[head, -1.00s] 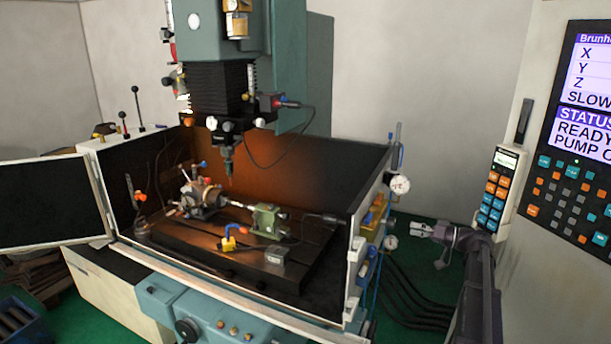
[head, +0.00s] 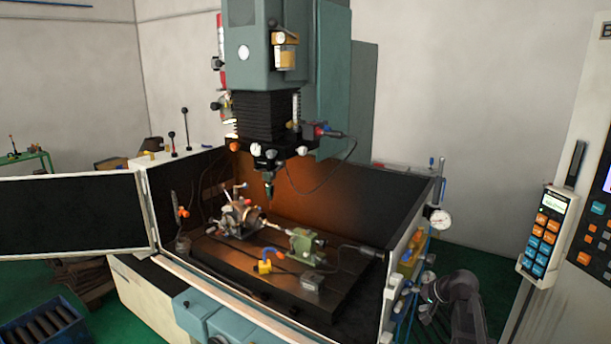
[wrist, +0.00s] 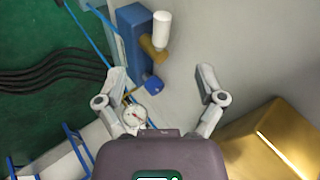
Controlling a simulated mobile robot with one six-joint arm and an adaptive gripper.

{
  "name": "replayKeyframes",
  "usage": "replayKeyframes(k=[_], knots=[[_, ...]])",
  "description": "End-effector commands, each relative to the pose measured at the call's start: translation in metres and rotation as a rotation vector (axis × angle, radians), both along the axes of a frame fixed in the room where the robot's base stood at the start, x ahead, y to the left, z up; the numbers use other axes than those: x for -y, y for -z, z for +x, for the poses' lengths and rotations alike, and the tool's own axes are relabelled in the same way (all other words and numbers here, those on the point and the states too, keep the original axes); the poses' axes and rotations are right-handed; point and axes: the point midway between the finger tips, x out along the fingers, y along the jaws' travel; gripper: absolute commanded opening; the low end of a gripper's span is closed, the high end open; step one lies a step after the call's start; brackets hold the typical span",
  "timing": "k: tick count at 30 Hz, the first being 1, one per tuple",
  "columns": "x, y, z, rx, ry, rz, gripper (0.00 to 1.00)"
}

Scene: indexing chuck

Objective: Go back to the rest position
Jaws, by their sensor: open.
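My gripper (wrist: 158,78) is open in the wrist view, its two fingers spread wide with nothing between the tips. Past the fingers are a blue block (wrist: 131,42) with a white knob (wrist: 162,30) and a brass fitting, and a round dial gauge (wrist: 133,116) near the left finger. In the head view my dark arm and gripper (head: 428,288) are at the lower right, beside the right wall of the machine enclosure and outside it. The fingers are small and dark there. The indexing chuck (head: 242,216) sits on the machine table, well apart from my gripper.
The enclosure's right wall (head: 408,235) carries gauges and fittings close to my arm. The pendant (head: 546,237) and control cabinet stand to the right. A green tailstock (head: 306,241) is on the machine table. Green floor shows between the machine and cabinet.

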Motion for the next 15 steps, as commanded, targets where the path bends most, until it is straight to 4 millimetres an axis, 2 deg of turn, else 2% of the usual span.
replayKeyframes(k=[1, 3, 15], knots=[[-0.009, -0.001, -0.007, -0.021, 0.029, -0.038, 0.88], [-0.014, 0.001, -0.012, -0.044, 0.072, -0.086, 0.88], [-0.031, 0.001, -0.029, -0.076, 0.218, -0.266, 0.88]])
